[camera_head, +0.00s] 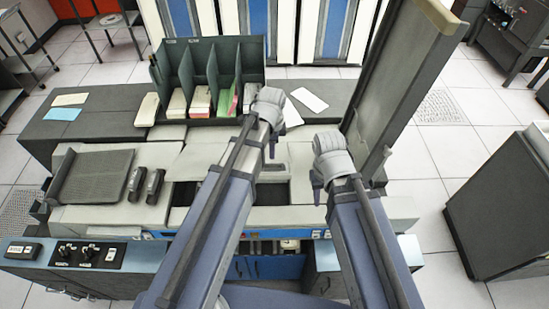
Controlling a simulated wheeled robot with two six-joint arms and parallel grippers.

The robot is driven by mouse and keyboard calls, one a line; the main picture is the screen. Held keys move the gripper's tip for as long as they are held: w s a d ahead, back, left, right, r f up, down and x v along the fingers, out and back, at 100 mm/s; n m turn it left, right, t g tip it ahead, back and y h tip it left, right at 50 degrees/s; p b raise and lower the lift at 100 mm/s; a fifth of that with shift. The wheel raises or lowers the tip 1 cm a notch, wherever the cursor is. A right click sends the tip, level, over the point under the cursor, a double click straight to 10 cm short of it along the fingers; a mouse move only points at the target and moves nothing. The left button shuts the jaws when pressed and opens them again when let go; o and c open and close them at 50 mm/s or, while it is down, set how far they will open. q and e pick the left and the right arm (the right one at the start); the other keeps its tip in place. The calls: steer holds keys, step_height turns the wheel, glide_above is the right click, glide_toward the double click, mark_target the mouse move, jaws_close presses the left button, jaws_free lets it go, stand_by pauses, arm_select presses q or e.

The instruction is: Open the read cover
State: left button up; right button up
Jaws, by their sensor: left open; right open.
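The grey card machine (110,218) stands in front of me with a blue front edge. A tall dark grey panel (408,75) stands upright and tilted at its right end. I cannot tell for sure which part is the read cover; pale cover plates lie across the machine's middle, partly hidden by my arms. My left gripper (272,148) is over the middle of the machine, mostly hidden by its wrist. My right gripper (317,184) is to its right, left of the upright panel's foot. Both are open, and I see nothing held in them.
A dark green rack (210,60) with several card stacks stands behind the machine. A ridged tray (95,177) and two dark handles lie at the left. A white card (310,99) lies behind my grippers. A grey cabinet (500,205) stands at the right, with open floor before it.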

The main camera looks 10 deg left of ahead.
mark_target(272, 163)
arm_select(q)
steer(key=f+b, duration=0.4)
steer(key=f, duration=0.1)
steer(key=f+b, duration=0.2)
steer(key=b, duration=0.1)
steer(key=shift+w+a+f, duration=0.1)
steer(key=shift+w+f, duration=0.15)
steer(key=shift+w, duration=0.15)
jaws_close()
stand_by(1.1)
